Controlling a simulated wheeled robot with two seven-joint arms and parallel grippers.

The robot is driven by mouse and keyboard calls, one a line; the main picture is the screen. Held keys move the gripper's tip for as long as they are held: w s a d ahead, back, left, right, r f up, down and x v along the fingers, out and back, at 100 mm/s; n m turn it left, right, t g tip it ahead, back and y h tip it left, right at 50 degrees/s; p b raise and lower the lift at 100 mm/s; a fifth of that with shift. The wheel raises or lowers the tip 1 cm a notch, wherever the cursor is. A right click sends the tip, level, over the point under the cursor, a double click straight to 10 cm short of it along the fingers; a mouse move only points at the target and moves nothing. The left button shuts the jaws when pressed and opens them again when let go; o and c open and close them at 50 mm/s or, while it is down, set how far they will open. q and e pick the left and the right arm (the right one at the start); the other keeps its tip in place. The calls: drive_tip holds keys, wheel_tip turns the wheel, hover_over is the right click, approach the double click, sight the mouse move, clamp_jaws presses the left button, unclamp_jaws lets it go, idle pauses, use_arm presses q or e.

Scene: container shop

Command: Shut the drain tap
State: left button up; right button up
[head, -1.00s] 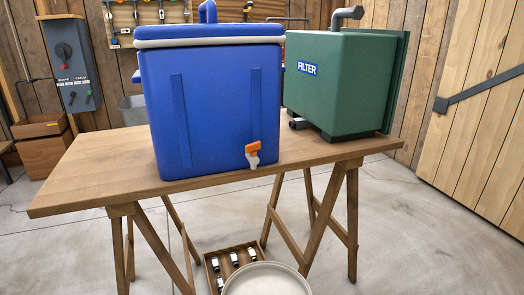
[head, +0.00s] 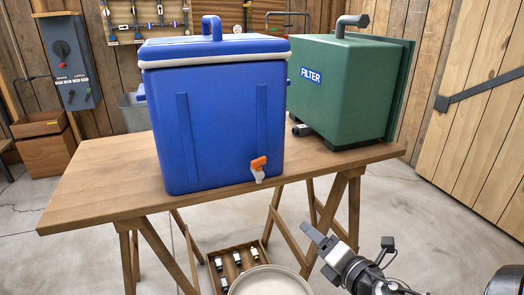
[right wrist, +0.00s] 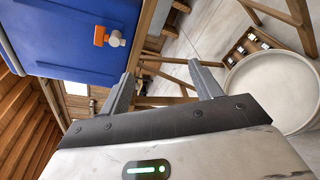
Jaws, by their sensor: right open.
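The drain tap (head: 258,168) has an orange handle and a pale spout. It sits low on the front of the blue cooler box (head: 222,130), near its right edge, and the box stands on a wooden trestle table (head: 100,195). My right gripper (head: 316,240) is below and to the right of the tap, in front of the table and apart from it. In the right wrist view, the tap (right wrist: 106,37) shows at the upper left, beyond the open, empty fingers of the right gripper (right wrist: 160,82). My left gripper is not in view.
A green filter box (head: 345,90) stands behind and right of the cooler. Below the table edge are a round pale basin (head: 270,281) and a wooden crate with several small bottles (head: 232,262). The space in front of the tap is clear.

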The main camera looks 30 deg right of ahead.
drive_tip(key=w+r+n+t+y+p, duration=0.2)
drive_tip(key=w+r+n+y, duration=0.15)
drive_tip(key=r+n, duration=0.9)
drive_tip(key=n+p, duration=0.2)
drive_tip(key=p, duration=0.1)
approach(260, 161)
drive_tip(key=shift+m+y, duration=0.25)
drive_tip(key=shift+y, duration=0.1)
drive_tip(key=w, duration=0.7)
drive_tip(key=shift+w+a, duration=0.2)
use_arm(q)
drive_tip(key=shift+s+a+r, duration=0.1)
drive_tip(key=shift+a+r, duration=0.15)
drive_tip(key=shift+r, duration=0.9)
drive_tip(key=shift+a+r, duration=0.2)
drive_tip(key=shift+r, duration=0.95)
use_arm(e)
drive_tip(key=shift+w+a, duration=0.1)
drive_tip(key=shift+w, duration=0.7)
